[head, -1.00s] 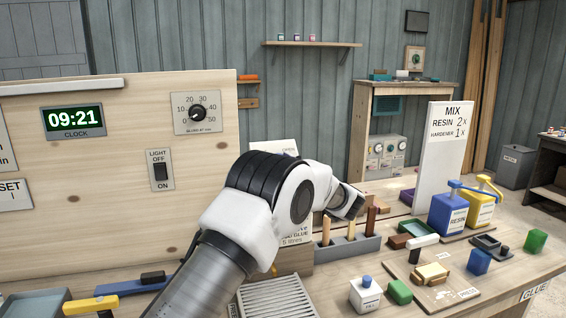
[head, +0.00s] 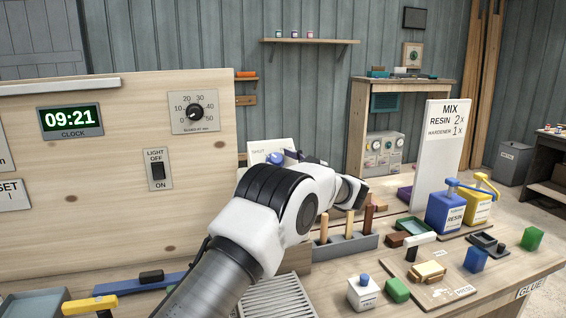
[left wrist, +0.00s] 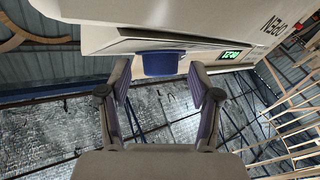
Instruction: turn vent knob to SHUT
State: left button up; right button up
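The vent panel (head: 285,146) is a white plate behind my left arm, with the word SHUT at its left. The blue vent knob (head: 275,158) shows partly above the arm; which way it points cannot be told. In the left wrist view the blue knob (left wrist: 163,64) lies between the two fingertips of my left gripper (left wrist: 159,78), with a gap visible on each side. The gripper is open. The word OPEN shows upside down at the upper right of that view. In the head view my arm hides most of the left gripper. My right gripper is out of view.
A wooden board with a dial (head: 195,112), a light switch (head: 158,170) and a clock (head: 71,120) stands at left. A grey holder (head: 345,246) with upright sticks is close beside my forearm. Bottles, blocks and a MIX sign (head: 447,150) stand to the right.

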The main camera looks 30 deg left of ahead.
pick_arm(q)
jog(key=s+d+f, duration=0.1)
jog(key=d, duration=1)
jog(key=shift+s+d+f, duration=0.3)
jog(key=shift+s, duration=0.1)
